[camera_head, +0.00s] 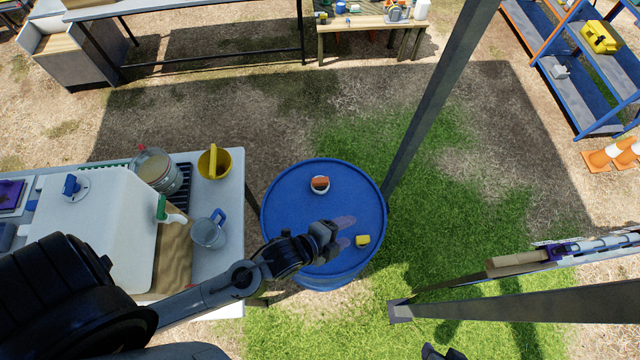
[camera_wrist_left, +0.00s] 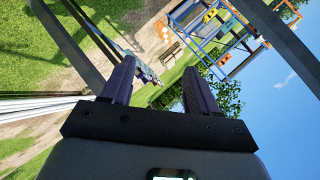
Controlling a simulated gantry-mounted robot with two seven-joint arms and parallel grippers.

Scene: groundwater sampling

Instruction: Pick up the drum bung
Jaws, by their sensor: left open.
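A blue drum (camera_head: 290,215) stands upright in the middle of the head view. A small yellow piece (camera_head: 362,241), which looks like the drum bung, lies on its top near the right front edge. A white ring with an orange-red piece in it (camera_head: 320,184) is farther back on the drum top. My left gripper (camera_head: 346,232) is open and empty, over the drum top with its fingers pointing right. The yellow piece is just beyond the fingertips, not between them. The left wrist view shows the open fingers (camera_wrist_left: 158,85) with no bung between them.
A table (camera_head: 230,262) left of the drum holds a yellow bucket (camera_head: 214,162), a clear jug (camera_head: 208,233), a metal pot (camera_head: 157,170) and a white case (camera_head: 95,225). A dark post (camera_head: 430,100) rises behind the drum's right side. Grass right of the drum is open.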

